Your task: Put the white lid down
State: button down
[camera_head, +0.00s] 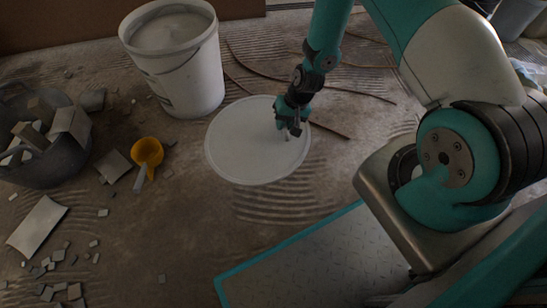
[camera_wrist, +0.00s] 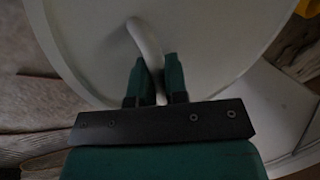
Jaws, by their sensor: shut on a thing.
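The white lid (camera_head: 240,150) is a round flat disc with a raised rim, right of and in front of the white bucket in the head view. In the wrist view the lid (camera_wrist: 215,50) fills much of the top, with a curved white handle (camera_wrist: 143,38) on it. My gripper (camera_head: 288,134) is over the right part of the lid. In the wrist view my gripper (camera_wrist: 158,78) is shut on the lid's handle, one teal finger on each side. I cannot tell whether the lid touches the floor or hangs above it.
An open white bucket (camera_head: 185,75) with pale contents stands behind the lid. A dark tub (camera_head: 55,165) of rubble, a yellow scoop (camera_head: 148,152) and tile pieces (camera_head: 38,226) lie to the left. Thin rods (camera_head: 360,90) lie behind. Floor in front of the lid is bare.

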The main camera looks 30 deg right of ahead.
notch_tip(320, 180, down, 16)
jog(key=b, duration=0.8)
jog(key=shift+f, duration=0.25)
jog(key=shift+r, duration=0.15)
jog(key=c, duration=1.1)
grip_release()
jog(key=shift+c, duration=0.2)
